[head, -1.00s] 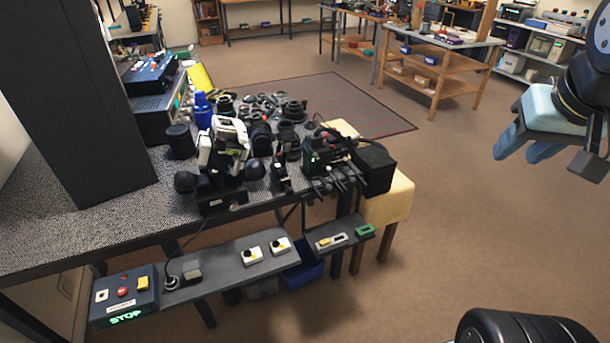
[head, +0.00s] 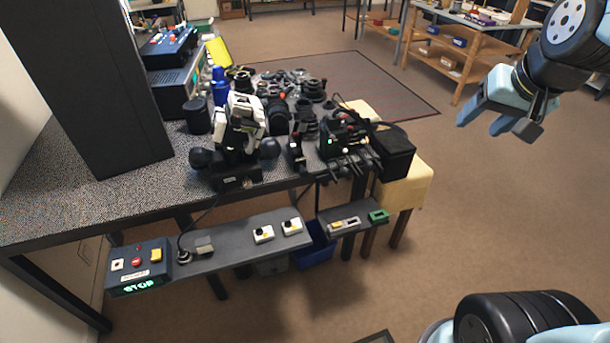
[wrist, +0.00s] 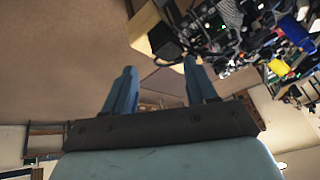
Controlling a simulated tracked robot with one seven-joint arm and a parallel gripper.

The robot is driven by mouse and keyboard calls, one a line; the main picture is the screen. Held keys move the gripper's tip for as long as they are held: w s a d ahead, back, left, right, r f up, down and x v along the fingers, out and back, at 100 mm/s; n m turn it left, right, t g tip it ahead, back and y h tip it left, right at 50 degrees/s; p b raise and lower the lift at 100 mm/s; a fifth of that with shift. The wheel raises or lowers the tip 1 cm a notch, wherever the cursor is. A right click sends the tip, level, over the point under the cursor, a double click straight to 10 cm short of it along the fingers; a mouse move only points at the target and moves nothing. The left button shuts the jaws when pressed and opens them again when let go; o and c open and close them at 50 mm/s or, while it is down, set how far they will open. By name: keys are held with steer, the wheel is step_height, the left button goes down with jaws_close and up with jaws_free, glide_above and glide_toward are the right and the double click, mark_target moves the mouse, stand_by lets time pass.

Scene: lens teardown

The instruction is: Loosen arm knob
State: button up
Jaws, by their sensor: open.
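A black and white device (head: 240,130) stands near the front edge of the grey speckled table (head: 60,200). It has a round black knob on each side, the left knob (head: 203,158) and the right knob (head: 269,148). I cannot tell which part is the arm knob. My gripper (head: 480,128) hangs in the air at the upper right, well apart from the table. Its blue fingers are spread and empty. In the wrist view the gripper (wrist: 156,85) points over bare floor, with the table's clutter upside down at the upper right.
A tall black panel (head: 95,90) stands on the table's left. Several lens parts (head: 285,85) crowd behind the device. A black box (head: 393,150) sits on a yellow stool (head: 415,190). A control box (head: 140,265) reading STOP is on the lower shelf. Floor between table and gripper is clear.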

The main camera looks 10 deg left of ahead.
steer(key=w+a+f, duration=0.6)
steer(key=w+f, duration=0.1)
steer(key=f, duration=0.1)
steer(key=n+t+y, duration=0.8)
steer(key=n+t, duration=0.2)
glide_toward(305, 175)
steer(key=x, duration=0.8)
steer(key=shift+a+r, duration=0.1)
steer(key=shift+r, duration=0.05)
